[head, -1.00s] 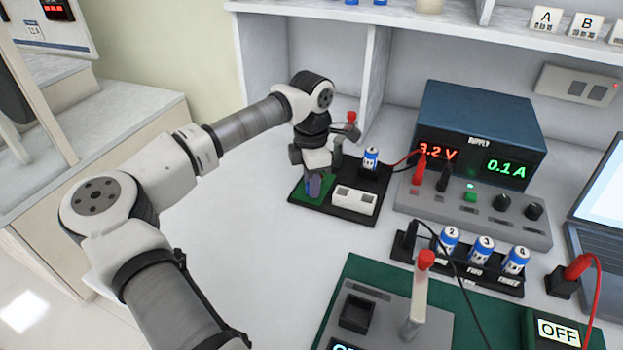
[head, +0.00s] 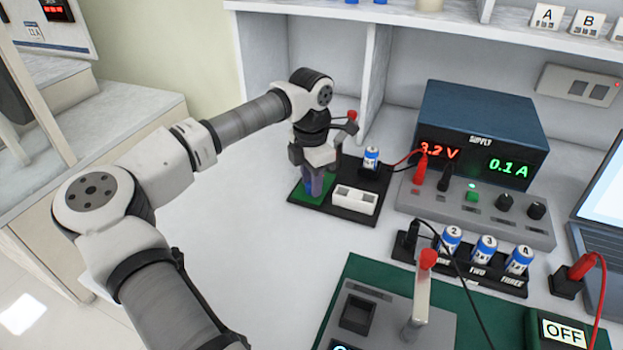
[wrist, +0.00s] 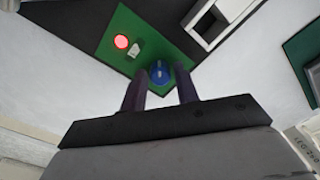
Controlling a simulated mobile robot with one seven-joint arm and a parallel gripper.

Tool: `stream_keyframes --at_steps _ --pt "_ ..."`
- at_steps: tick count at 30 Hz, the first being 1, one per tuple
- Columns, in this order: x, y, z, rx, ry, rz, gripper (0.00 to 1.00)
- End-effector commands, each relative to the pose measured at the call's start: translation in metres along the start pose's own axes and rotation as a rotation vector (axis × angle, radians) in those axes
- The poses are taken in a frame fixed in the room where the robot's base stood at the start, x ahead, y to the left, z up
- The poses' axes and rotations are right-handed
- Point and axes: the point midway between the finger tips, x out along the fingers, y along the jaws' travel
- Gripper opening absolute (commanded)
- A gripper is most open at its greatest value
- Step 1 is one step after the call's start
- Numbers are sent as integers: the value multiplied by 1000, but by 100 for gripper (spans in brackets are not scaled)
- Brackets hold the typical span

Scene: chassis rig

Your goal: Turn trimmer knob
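The trimmer knob looks to be the small blue round piece (wrist: 160,72) on a green board (wrist: 120,35) in the wrist view. My gripper (wrist: 161,75) points down at it, with its two dark fingers apart and the blue knob showing between or just beyond the tips. Whether the fingers touch the knob cannot be told. In the head view my gripper (head: 315,190) is over the green board (head: 300,196), and it hides the knob. A red lit round piece (wrist: 121,41) and a small pale block (wrist: 136,49) sit on the board beside the knob.
A white two-slot block (head: 355,199) and a blue-white cell (head: 371,158) stand on the same black base. The power supply (head: 480,135) reads 3.2 V and 0.1 A. A rack of numbered cells (head: 485,250) and a grey lever fixture (head: 390,318) stand nearer. The left tabletop is clear.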

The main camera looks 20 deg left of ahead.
Motion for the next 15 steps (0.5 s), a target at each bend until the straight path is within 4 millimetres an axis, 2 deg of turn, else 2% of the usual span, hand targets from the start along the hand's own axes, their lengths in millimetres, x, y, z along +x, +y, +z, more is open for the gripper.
stream_keyframes --at_steps 1,3,11,15 --pt "0 0 0 0 0 0 38" --pt "0 0 0 0 0 0 45" --pt "0 0 0 1 0 0 45" --pt "-10 0 0 1 0 1 45"
